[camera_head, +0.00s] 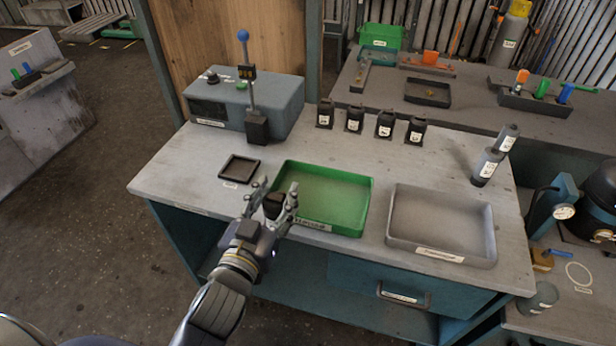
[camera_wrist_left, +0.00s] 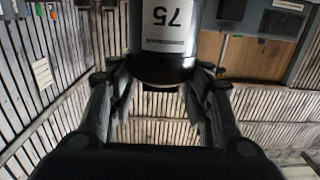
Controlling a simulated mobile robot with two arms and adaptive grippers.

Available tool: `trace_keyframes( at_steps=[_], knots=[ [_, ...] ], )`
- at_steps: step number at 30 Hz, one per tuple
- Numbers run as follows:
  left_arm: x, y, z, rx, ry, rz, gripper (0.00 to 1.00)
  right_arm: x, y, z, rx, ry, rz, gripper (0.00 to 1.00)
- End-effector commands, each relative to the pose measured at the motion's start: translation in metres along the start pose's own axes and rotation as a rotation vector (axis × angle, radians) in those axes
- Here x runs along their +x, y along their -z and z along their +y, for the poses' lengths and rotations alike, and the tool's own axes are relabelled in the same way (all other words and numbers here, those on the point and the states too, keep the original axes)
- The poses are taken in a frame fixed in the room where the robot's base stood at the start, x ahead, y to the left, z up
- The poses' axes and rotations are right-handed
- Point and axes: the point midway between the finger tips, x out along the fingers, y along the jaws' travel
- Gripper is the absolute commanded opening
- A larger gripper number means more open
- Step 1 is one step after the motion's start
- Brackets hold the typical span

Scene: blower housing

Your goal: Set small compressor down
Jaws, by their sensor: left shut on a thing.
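The small compressor (camera_head: 273,205) is a small dark piece between the fingers of my left gripper (camera_head: 270,207). In the left wrist view, the compressor (camera_wrist_left: 166,35) shows as a dark cylinder with a white label reading 75 upside down. My left gripper's fingers (camera_wrist_left: 160,110) stand on both sides of its lower end. In the head view, the gripper and compressor appear over the front left corner of the green tray (camera_head: 368,195). Their height above it is hard to tell. My right gripper is not in view.
A small black tray (camera_head: 240,169) lies left of the green tray, and a larger grey tray (camera_head: 492,235) right of it. Several black labelled canisters (camera_head: 355,119) stand in a row behind. The worktop (camera_head: 425,160) is clear between.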

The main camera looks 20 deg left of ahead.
Motion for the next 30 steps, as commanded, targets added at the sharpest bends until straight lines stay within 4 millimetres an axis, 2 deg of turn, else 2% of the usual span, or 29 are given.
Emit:
trace_keyframes(
  at_steps=[1, 6, 15, 19, 23, 30],
  knots=[
    [0.012, 0.006, 0.000, 0.002, -0.002, 0.008, 0.00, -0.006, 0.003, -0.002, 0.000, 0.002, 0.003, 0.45],
    [0.048, 0.004, -0.001, 0.002, -0.002, 0.008, 0.00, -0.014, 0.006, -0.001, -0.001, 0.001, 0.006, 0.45],
    [0.109, 0.000, -0.002, 0.001, -0.002, 0.006, 0.00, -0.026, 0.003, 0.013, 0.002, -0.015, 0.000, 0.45],
    [0.123, -0.002, -0.002, 0.001, -0.001, 0.005, 0.00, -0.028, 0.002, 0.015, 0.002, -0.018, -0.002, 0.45],
    [0.128, -0.005, -0.002, 0.000, -0.001, 0.003, 0.00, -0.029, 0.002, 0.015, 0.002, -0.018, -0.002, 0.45],
    [0.129, -0.035, -0.002, -0.002, -0.001, 0.002, 0.00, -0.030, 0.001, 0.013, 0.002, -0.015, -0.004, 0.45]
  ],
)
